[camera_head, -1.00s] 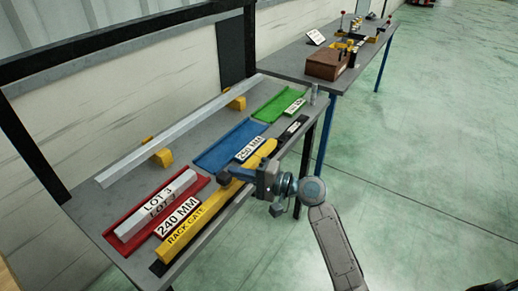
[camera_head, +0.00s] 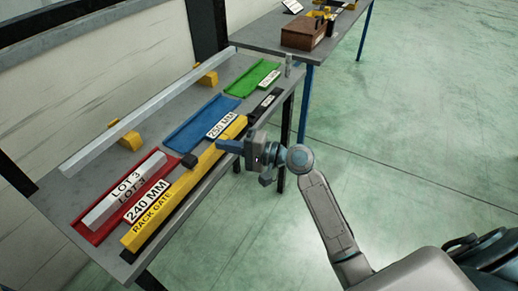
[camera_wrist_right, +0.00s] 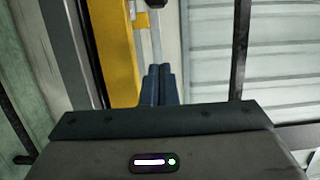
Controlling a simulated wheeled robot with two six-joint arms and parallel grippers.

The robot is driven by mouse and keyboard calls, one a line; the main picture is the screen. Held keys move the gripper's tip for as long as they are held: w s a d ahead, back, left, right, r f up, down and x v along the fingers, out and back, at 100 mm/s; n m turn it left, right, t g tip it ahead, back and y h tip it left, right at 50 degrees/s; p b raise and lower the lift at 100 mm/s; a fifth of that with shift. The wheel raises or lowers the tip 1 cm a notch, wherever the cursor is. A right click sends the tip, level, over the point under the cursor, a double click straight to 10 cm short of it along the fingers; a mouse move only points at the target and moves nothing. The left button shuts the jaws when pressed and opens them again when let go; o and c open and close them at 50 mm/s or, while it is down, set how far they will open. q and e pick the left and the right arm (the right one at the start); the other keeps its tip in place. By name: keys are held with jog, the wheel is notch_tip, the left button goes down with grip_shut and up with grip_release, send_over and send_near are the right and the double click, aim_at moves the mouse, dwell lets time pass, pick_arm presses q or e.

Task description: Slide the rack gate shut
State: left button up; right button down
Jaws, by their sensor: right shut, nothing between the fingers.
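The rack gate (camera_head: 185,188) is a long yellow bar labelled "RACK GATE" along the front edge of the grey bench. It lies alongside a dark track (camera_head: 268,102), which shows beyond its far end. A small dark block (camera_head: 190,160) stands at the gate's inner side near its middle. My right gripper (camera_head: 220,146) is shut and empty, its blue fingers over the far half of the gate, apart from the block. In the right wrist view the shut fingers (camera_wrist_right: 157,85) are beside a yellow bar (camera_wrist_right: 115,50). Contact cannot be told. My left gripper is out of view.
Red (camera_head: 84,231), blue (camera_head: 190,132) and green (camera_head: 252,78) trays lie behind the gate. The red tray holds a pale bar marked "LOT 3" (camera_head: 125,188). A long metal bar (camera_head: 150,108) rests on yellow supports behind. Open floor lies right.

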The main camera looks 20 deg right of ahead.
jog(key=b+v, duration=0.2)
jog(key=v, duration=0.5)
jog(key=shift+s+r, duration=0.25)
jog(key=shift+s, duration=0.15)
jog(key=shift+a, duration=0.1)
jog(key=shift+f, duration=0.1)
